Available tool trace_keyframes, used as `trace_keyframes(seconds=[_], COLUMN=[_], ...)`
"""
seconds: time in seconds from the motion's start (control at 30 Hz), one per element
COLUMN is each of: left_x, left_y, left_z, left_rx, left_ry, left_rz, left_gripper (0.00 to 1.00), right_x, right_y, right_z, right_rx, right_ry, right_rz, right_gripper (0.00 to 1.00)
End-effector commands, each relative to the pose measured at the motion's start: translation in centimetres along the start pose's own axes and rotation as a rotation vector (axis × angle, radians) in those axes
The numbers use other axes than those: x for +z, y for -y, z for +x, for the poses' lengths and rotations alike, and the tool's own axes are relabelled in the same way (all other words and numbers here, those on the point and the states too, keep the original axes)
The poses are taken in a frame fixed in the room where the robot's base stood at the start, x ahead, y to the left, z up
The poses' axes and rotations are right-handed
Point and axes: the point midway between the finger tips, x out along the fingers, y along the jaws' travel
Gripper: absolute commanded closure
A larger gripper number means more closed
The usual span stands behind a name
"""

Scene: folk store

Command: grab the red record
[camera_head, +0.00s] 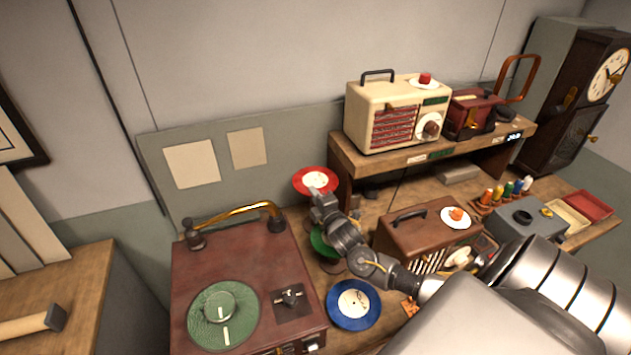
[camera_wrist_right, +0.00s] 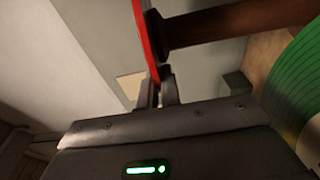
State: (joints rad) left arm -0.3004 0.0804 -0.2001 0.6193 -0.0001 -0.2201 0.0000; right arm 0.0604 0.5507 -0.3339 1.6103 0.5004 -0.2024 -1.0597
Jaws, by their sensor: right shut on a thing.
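The red record (camera_head: 299,182) has a pale label and stands tilted behind the turntable's right side in the head view. My right gripper (camera_head: 322,197) reaches in from the right and is at the record's lower edge. In the right wrist view the red record (camera_wrist_right: 146,45) shows nearly edge-on, and the right gripper's fingertips (camera_wrist_right: 160,88) are shut on its rim. A dark brown peg or rod (camera_wrist_right: 200,28) is beside the record there. My left gripper is not in view.
A green record (camera_head: 322,243) is partly hidden behind my right gripper, and a blue record (camera_head: 354,304) is in front. The brown turntable (camera_head: 240,262) is at left. A brown radio (camera_head: 405,235) stands close to the right arm. A shelf (camera_head: 345,152) holds a cream radio (camera_head: 385,95).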

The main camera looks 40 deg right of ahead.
Motion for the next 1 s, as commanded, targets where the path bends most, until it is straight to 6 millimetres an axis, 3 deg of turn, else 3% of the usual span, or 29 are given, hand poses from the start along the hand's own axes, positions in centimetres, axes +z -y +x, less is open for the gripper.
trace_keyframes(seconds=[0.37, 0.6, 0.9, 1.0], left_x=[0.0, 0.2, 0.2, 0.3], left_y=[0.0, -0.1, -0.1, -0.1], left_z=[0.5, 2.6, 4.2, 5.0], left_rx=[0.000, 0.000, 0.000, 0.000], left_ry=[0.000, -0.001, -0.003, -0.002], left_rz=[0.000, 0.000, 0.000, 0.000], left_gripper=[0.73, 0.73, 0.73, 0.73], right_x=[0.0, 0.0, 0.1, 0.1], right_y=[-0.4, -3.1, -8.6, -9.4], right_z=[0.0, -0.2, -4.9, -6.6], right_rx=[0.002, 0.006, 0.005, 0.002], right_ry=[0.000, -0.003, -0.003, -0.003], right_rz=[0.000, -0.001, 0.000, 0.001], right_gripper=[1.00, 1.00, 1.00, 1.00])
